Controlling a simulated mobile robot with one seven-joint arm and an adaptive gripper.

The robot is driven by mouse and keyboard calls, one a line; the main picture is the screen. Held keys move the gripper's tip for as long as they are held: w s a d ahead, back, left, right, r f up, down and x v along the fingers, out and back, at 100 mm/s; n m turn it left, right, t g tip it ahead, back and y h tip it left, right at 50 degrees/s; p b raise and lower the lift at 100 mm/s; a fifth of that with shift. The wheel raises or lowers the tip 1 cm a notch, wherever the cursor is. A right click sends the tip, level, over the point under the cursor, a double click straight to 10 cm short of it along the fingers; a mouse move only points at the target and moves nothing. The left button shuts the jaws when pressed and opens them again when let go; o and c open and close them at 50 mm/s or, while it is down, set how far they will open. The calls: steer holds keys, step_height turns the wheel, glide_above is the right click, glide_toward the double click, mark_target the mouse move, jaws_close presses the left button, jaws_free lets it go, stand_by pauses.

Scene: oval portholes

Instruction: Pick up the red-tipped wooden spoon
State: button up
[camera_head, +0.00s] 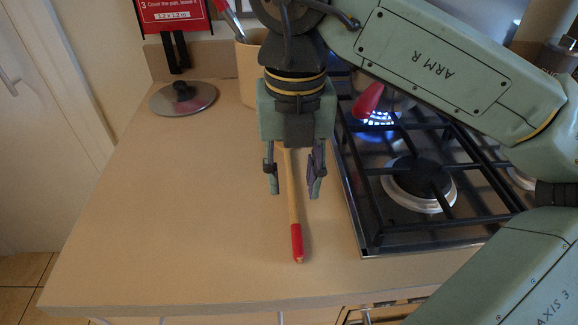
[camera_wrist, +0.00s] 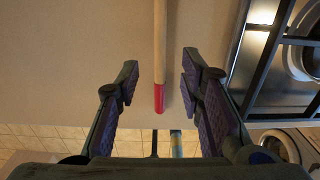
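The red-tipped wooden spoon (camera_head: 292,205) lies on the beige counter, its red handle end toward the counter's front edge. Its far end is hidden behind my gripper in the head view. My gripper (camera_head: 294,194) is open, pointing down over the spoon's handle, with one finger on each side of it. In the wrist view the spoon's handle (camera_wrist: 160,50) runs down from the top edge, and its red tip shows between the fingers of my gripper (camera_wrist: 160,72). Nothing is held. I cannot tell the exact height of the fingers above the handle.
A gas stove (camera_head: 420,185) with black grates and a lit blue burner stands right of the spoon. A glass lid (camera_head: 183,98) lies at the back left. A utensil crock (camera_head: 247,70) stands behind my gripper. The counter (camera_head: 170,210) left of the spoon is clear.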

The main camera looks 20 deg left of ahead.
mark_target(293, 201)
step_height(293, 201, down, 4)
steer(key=shift+w+f+p, duration=0.15)
steer(key=shift+f+p, duration=0.05)
steer(key=shift+p, duration=0.25)
steer(key=shift+c, duration=0.2)
jaws_close()
